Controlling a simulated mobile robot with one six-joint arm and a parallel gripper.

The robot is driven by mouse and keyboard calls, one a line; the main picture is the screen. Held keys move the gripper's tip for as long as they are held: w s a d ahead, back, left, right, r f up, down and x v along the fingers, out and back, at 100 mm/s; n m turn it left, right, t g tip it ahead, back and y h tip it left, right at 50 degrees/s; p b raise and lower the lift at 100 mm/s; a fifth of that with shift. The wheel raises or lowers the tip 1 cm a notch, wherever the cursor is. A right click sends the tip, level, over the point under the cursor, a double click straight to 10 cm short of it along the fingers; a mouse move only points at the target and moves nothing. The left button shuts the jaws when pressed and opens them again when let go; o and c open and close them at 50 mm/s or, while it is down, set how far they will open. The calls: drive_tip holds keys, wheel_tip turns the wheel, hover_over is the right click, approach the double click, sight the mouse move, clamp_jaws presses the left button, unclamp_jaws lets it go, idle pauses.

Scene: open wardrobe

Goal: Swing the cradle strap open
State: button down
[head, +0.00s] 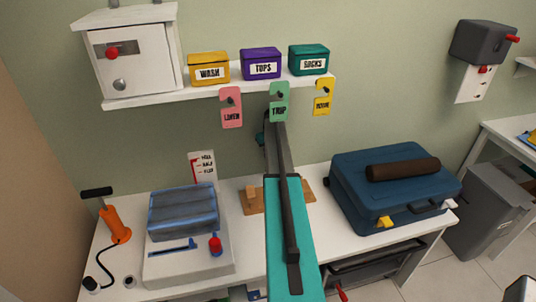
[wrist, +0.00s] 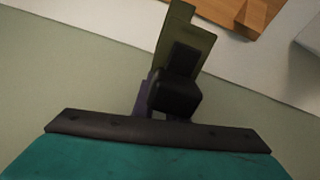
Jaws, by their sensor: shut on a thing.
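A wooden stand (head: 250,200), which looks like the cradle, sits on the white table against the wall. My arm covers its middle in the head view. Part of the wood also shows at the top right of the wrist view (wrist: 258,14). My gripper (wrist: 174,95) is near the wall and mostly hidden behind my arm in the head view. Its dark jaws are shut on a flat olive-green piece (wrist: 199,42), which looks like the cradle strap. That piece stretches up the wrist view toward the wood. Whether it joins the wood is hidden.
Above, a shelf (head: 150,101) carries yellow, purple and teal bins, with pink, green and yellow tags hanging below. A blue suitcase (head: 350,190) with a brown roll stands right on the table. A press-like device (head: 160,265) and an orange-handled tool (head: 115,225) stand left.

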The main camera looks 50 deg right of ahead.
drive_tip(key=shift+s+d, duration=0.1)
drive_tip(key=shift+s, duration=0.05)
drive_tip(key=c, duration=1.8)
unclamp_jaws()
drive_tip(key=shift+o, duration=0.2)
drive_tip(key=shift+r, duration=0.15)
